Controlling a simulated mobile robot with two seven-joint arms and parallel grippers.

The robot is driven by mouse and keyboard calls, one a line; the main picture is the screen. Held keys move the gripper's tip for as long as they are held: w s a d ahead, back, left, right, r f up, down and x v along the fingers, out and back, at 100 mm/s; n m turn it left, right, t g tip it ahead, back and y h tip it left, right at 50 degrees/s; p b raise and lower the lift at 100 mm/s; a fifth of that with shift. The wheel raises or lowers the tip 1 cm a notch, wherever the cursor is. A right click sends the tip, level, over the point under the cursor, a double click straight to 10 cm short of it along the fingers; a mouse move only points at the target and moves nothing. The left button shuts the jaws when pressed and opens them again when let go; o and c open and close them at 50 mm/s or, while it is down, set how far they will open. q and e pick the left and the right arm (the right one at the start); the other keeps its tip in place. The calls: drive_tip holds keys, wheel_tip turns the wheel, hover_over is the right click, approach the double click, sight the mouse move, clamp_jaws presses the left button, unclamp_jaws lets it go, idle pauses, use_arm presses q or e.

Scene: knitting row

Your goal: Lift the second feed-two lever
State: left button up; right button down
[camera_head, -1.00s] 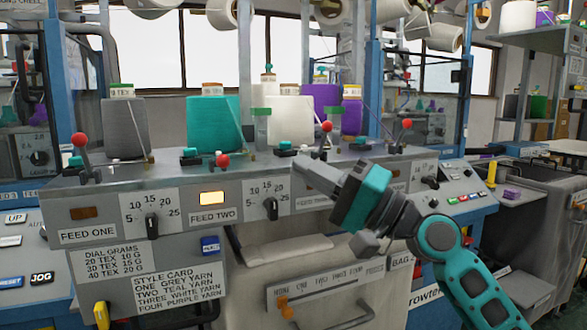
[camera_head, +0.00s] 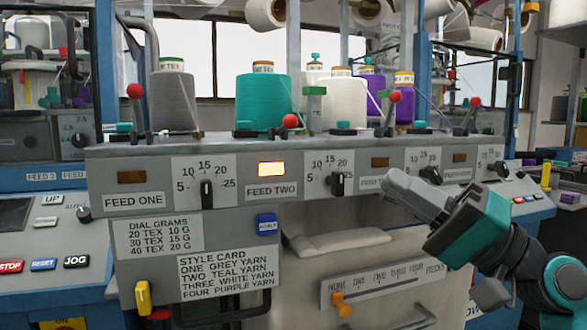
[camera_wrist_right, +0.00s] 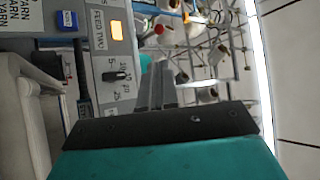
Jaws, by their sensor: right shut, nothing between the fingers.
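The second feed-two lever shows its red knob (camera_head: 290,120) low on the machine's top ledge, below the upright neighbours, in front of the teal yarn cone (camera_head: 262,100). Its red knob also shows in the right wrist view (camera_wrist_right: 159,29). The FEED TWO lamp (camera_head: 271,169) below it is lit amber. My right gripper (camera_head: 390,182) is shut and empty, in front of the panel near the FEED THREE label, right of and below the knob and apart from it. Its fingers also show in the right wrist view (camera_wrist_right: 160,80). My left gripper is out of view.
Upright red-knobbed levers stand at feed one (camera_head: 134,90), feed three (camera_head: 395,96) and farther right (camera_head: 475,102). A grey cone (camera_head: 174,100) and a white cone (camera_head: 343,103) stand behind the ledge. A dial (camera_head: 337,183) juts from the panel left of the gripper.

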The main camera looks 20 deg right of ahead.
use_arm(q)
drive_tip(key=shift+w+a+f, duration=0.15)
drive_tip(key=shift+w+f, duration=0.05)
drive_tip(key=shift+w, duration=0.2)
use_arm(e)
drive_tip(key=shift+s+f, duration=0.35)
drive_tip(key=shift+f, duration=0.05)
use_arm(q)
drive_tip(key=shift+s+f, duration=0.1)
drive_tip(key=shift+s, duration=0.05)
use_arm(e)
drive_tip(key=p, duration=0.7)
approach(296, 126)
drive_tip(key=x, duration=0.6)
drive_tip(key=shift+r, duration=0.1)
drive_tip(key=shift+w+a, duration=0.2)
drive_tip(key=shift+a, duration=0.1)
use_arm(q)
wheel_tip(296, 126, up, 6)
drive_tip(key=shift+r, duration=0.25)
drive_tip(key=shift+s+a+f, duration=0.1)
